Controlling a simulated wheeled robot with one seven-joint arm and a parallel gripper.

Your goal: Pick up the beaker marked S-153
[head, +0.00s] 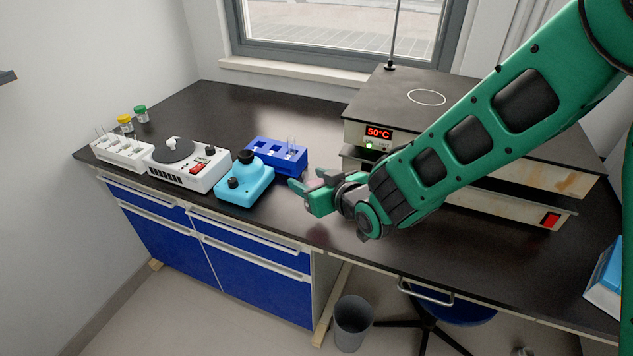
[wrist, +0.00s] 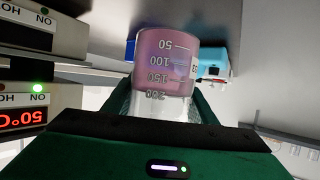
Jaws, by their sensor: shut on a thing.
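My gripper (head: 309,186) is in the middle of the head view, in front of the dark bench top's blue rack. In the wrist view it is shut on a clear beaker (wrist: 165,62), with a green finger on each side. The beaker holds pink-purple liquid and has white marks from 50 to 200, which read upside down in this view. In the head view the beaker is mostly hidden by the fingers.
A hotplate reading 50°C (head: 365,135) stands behind my arm. Left of my gripper are a light-blue device (head: 245,183), a blue rack (head: 262,152) with tubes, a white stirrer-like device (head: 188,165) and a white rack (head: 118,154). Bare bench lies between my gripper and the front edge.

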